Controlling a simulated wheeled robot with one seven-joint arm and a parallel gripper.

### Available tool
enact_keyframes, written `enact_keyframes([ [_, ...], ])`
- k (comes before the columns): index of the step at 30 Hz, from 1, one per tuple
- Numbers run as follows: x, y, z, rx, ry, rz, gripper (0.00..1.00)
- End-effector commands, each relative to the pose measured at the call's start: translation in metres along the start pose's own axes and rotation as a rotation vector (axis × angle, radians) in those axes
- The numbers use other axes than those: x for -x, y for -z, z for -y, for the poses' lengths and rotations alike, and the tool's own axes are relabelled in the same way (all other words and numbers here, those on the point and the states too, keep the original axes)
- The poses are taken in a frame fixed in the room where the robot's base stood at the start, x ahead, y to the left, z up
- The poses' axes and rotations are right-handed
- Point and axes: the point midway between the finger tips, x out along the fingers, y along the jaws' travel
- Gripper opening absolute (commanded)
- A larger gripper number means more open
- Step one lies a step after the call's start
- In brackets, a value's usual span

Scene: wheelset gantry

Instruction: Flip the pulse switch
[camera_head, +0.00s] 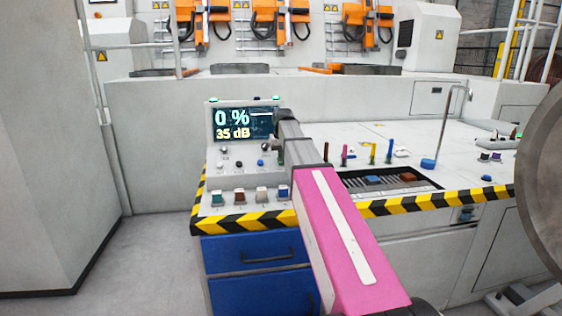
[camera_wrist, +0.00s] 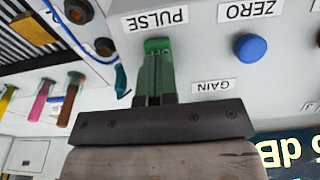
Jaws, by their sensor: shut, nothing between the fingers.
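The PULSE label (camera_wrist: 155,19) is upside down in the wrist view. In the head view my pink and grey arm reaches over the control panel (camera_head: 233,180), and the gripper's tips and the switch cannot be made out.
A blue button (camera_wrist: 250,47) stands by the ZERO label, with a GAIN label (camera_wrist: 214,86) nearby. The display (camera_head: 242,124) reads 0 % and 35 dB. Coloured upright pegs (camera_head: 373,153) and a recessed tray (camera_head: 350,183) lie right of my arm. A striped edge (camera_head: 245,221) borders the desk.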

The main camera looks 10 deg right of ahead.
Motion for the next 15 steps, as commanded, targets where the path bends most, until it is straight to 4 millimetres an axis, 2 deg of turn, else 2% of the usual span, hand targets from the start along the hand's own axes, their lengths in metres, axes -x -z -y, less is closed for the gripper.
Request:
enact_keyframes([
  [9,-0.0032,-0.0005,0.0000,0.000,0.000,0.000,0.00],
  [15,0.0034,0.0008,0.0000,0.000,0.000,0.000,0.00],
])
